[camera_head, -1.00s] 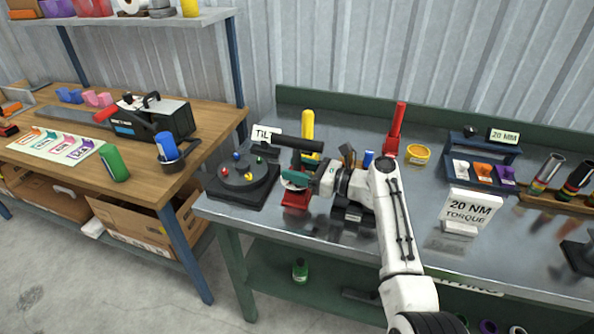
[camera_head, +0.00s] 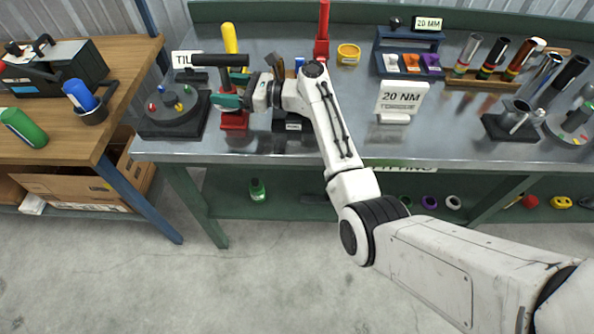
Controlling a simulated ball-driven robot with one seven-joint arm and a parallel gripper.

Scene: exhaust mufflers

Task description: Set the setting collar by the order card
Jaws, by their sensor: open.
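The order card (camera_head: 401,97) is a white sign reading 20 NM, standing at the middle of the metal bench. A tool with a black T-shaped handle (camera_head: 220,60) stands upright in a red base (camera_head: 235,121) at the left of the bench. A teal piece (camera_head: 226,102) shows just above the red base; I cannot tell if it is the setting collar or part of my gripper. My gripper (camera_head: 244,98) is open at the right side of this tool, at the teal piece's height. Its fingertips are small and partly hidden, and I cannot tell whether they touch anything.
A yellow-handled tool (camera_head: 230,40), a red upright handle (camera_head: 322,30) and a yellow ring (camera_head: 348,54) stand behind. A blue rack (camera_head: 408,45) stands at the back. Bench front is mostly clear.

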